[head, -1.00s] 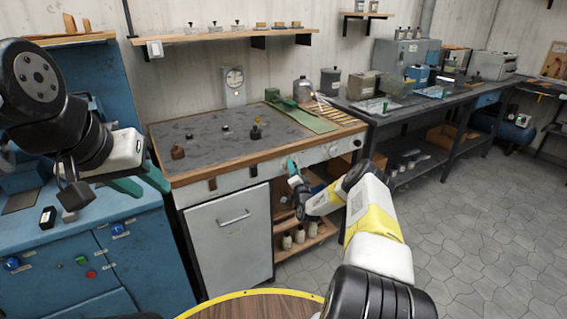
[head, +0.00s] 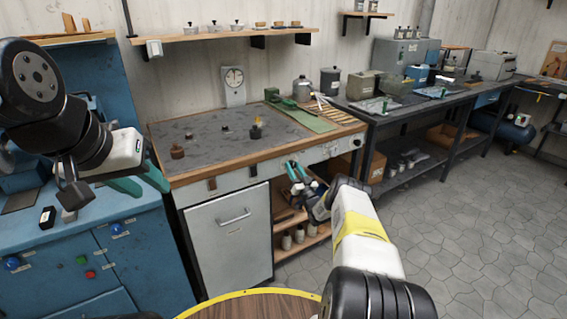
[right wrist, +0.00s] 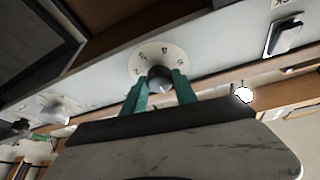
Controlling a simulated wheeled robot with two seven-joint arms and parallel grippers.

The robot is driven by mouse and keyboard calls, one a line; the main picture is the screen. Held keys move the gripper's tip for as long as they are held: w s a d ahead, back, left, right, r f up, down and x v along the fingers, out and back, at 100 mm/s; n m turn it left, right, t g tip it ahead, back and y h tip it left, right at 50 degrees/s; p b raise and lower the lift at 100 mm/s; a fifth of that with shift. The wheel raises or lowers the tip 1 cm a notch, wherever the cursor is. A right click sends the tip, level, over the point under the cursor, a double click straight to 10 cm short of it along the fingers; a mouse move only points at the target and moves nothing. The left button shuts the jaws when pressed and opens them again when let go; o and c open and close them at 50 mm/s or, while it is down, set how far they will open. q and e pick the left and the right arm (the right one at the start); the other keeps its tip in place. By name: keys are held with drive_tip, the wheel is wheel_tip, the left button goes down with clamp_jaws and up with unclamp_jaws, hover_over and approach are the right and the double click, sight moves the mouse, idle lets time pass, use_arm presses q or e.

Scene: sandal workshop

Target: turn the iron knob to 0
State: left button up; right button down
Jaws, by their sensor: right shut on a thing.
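The iron knob (right wrist: 160,78) is a dark grey round knob on a pale dial (right wrist: 143,54) with markings, set in the bench's white front panel. My right gripper (right wrist: 158,88) is shut on it, with one green finger on each side. The marking the knob points to is too small to tell. In the head view, my right gripper (head: 296,171) is at the bench's front panel, and the knob there cannot be made out. My left gripper (head: 148,187) is open and empty over the blue machine at the left.
The workbench (head: 222,176) has a dark top with small items and a green mat (head: 308,118). A second knob (right wrist: 56,108) and a black switch (right wrist: 285,36) flank the dial. Below are a grey cabinet door (head: 228,245) and open shelves with bottles (head: 299,236). A round wooden top (head: 250,305) is in front.

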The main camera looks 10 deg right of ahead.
drive_tip(key=shift+f+n, duration=0.1)
drive_tip(key=shift+n, duration=0.3)
drive_tip(key=c, duration=1)
unclamp_jaws()
drive_tip(key=shift+s, duration=0.1)
drive_tip(key=v, duration=0.7)
drive_tip(key=shift+s+d+f, duration=0.15)
drive_tip(key=shift+s+d, duration=0.05)
drive_tip(key=shift+s, duration=0.1)
